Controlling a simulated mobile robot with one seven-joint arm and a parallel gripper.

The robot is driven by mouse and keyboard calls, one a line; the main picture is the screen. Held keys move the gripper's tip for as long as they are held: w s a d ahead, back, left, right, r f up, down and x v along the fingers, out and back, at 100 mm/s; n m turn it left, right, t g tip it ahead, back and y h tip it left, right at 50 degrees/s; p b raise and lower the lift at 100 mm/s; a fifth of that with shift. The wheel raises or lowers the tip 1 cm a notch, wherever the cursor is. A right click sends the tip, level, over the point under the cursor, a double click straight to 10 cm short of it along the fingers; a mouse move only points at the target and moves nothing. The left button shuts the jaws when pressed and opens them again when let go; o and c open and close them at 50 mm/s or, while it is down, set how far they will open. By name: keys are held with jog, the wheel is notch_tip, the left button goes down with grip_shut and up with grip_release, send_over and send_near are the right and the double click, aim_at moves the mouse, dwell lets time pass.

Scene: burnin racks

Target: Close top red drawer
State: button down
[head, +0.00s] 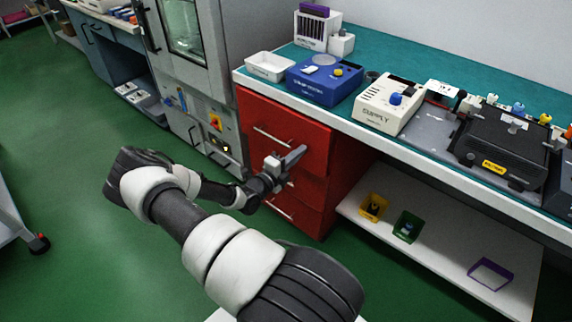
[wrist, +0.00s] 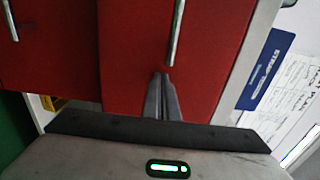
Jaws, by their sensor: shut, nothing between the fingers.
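The red drawer unit (head: 317,195) stands under the left end of the bench. Its top red drawer (head: 300,122) has a silver bar handle (head: 272,136), and its front looks close to the bench edge; whether a gap is left I cannot tell. My gripper (head: 298,155) is shut and empty, in front of the top drawer's lower right part. In the wrist view the shut fingers (wrist: 162,92) point at the red front (wrist: 130,60), just below the end of the handle (wrist: 177,30). Whether they touch it I cannot tell.
A lower drawer handle (head: 280,208) sits below my gripper. The bench top (head: 360,60) carries a white tray (head: 270,66), a blue box (head: 325,82) and a supply unit (head: 390,103). A grey cabinet (head: 205,95) stands at left. The green floor (head: 60,150) is open.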

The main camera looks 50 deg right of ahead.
jog(key=d, duration=0.3)
jog(key=shift+w+d+r, duration=0.15)
jog(key=shift+w, duration=0.05)
dwell(0.4)
jog(key=s+a+p, duration=0.1)
jog(key=a+p, duration=0.1)
jog(key=a, duration=1.2)
jog(key=shift+s+a, duration=0.15)
jog(key=shift+a, duration=0.1)
